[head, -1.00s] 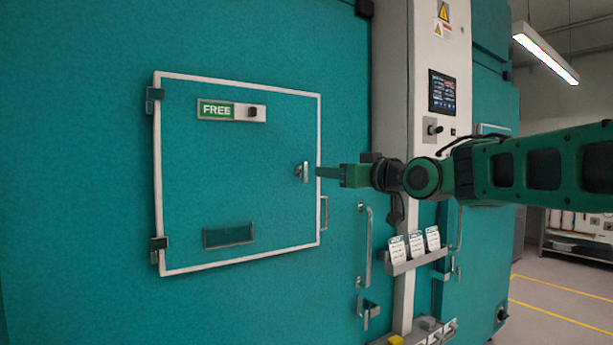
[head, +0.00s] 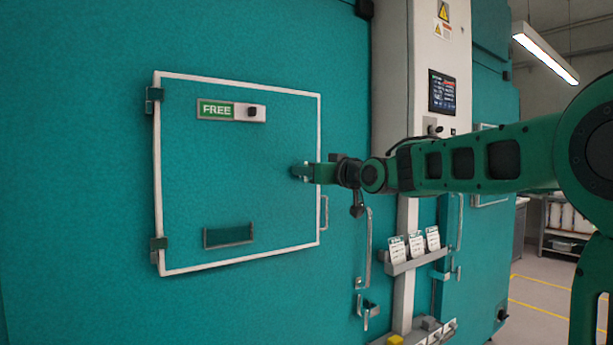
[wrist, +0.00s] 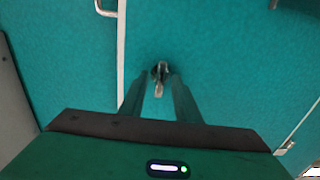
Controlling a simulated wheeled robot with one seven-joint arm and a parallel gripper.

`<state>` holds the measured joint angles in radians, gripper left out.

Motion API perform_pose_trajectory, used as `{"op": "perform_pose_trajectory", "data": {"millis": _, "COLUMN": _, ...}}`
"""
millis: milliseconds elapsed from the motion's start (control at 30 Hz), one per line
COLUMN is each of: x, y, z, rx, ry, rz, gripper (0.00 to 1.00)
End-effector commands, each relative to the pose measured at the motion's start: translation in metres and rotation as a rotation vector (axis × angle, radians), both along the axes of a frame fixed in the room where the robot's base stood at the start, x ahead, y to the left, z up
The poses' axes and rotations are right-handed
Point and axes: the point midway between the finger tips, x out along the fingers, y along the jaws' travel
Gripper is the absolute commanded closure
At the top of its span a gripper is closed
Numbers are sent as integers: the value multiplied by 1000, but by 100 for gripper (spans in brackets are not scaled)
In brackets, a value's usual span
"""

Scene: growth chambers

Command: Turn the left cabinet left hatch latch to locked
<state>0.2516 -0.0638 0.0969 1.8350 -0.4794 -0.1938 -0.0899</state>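The hatch (head: 200,165) is a teal panel with a white frame, and it looks closed. Its latch (wrist: 160,78) shows in the wrist view as a small silver lever on a dark round base. My gripper (head: 301,172) is at the latch by the hatch's right edge and mostly hides it in the head view. In the wrist view the two fingers of my gripper (wrist: 160,85) stand on either side of the lever with a gap between them. I cannot tell whether either finger touches it. A green FREE sign (head: 216,110) is on the hatch.
A silver pull handle (head: 324,212) sits just right of the hatch frame. A longer vertical door handle (head: 368,248) is below my gripper. A card holder (head: 418,262) and a control screen (head: 442,92) are on the pale column to the right.

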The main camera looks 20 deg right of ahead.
Motion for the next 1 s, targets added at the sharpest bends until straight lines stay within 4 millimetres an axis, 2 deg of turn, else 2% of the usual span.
{"op": "perform_pose_trajectory", "data": {"millis": 67, "x": 0, "y": 0, "z": 0, "rx": 0, "ry": 0, "rz": 0, "gripper": 73}}
{"op": "perform_pose_trajectory", "data": {"millis": 167, "x": 0, "y": 0, "z": 0, "rx": 0, "ry": 0, "rz": 0, "gripper": 97}}
{"op": "perform_pose_trajectory", "data": {"millis": 200, "x": 0, "y": 0, "z": 0, "rx": 0, "ry": 0, "rz": 0, "gripper": 100}}
{"op": "perform_pose_trajectory", "data": {"millis": 633, "x": 0, "y": 0, "z": 0, "rx": 54, "ry": 19, "rz": 0, "gripper": 100}}
{"op": "perform_pose_trajectory", "data": {"millis": 1000, "x": 0, "y": -2, "z": -1, "rx": 319, "ry": 105, "rz": 0, "gripper": 100}}
